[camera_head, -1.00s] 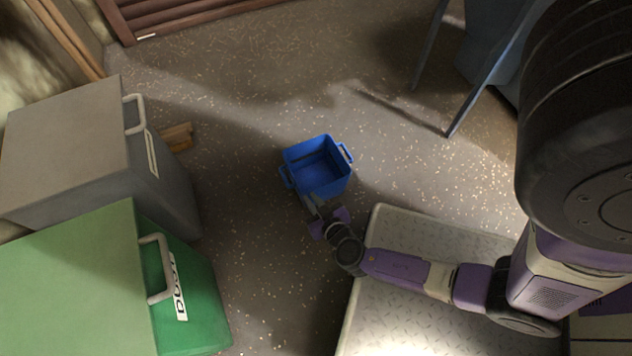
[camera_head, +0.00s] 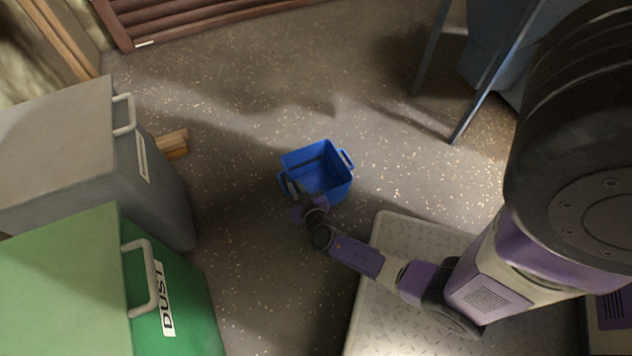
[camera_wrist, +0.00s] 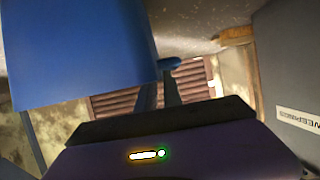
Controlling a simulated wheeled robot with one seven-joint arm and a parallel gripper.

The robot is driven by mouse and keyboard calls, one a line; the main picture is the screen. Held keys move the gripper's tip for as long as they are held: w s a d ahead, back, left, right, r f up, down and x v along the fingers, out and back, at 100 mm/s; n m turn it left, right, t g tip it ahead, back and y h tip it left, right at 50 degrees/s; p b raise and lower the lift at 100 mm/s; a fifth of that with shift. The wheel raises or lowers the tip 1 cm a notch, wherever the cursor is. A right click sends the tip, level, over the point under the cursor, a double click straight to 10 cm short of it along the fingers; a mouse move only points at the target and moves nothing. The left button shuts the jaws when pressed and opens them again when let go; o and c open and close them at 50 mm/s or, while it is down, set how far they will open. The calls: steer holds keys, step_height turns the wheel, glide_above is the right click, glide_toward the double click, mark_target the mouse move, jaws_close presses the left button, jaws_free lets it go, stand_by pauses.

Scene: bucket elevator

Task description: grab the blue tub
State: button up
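The blue tub (camera_head: 333,184) stands upright on the floor, open at the top, with a handle on its left and right sides. My gripper (camera_head: 296,190) is at the tub's left side, by the left handle (camera_head: 283,186). In the wrist view the tub's wall (camera_wrist: 80,50) fills the upper left.
A grey bin (camera_head: 165,195) and a green bin (camera_head: 185,290) marked DUST stand at the left. A wooden block (camera_head: 172,144) lies by the grey bin. A metal plate (camera_head: 400,235) is at lower right; blue-grey legs (camera_head: 490,80) stand upper right. Floor beyond the tub is clear.

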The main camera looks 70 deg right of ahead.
steer(key=x, duration=0.3)
steer(key=shift+w+d+b, duration=0.1)
steer(key=shift+b, duration=0.2)
jaws_close()
steer(key=shift+r, duration=0.1)
stand_by(1.3)
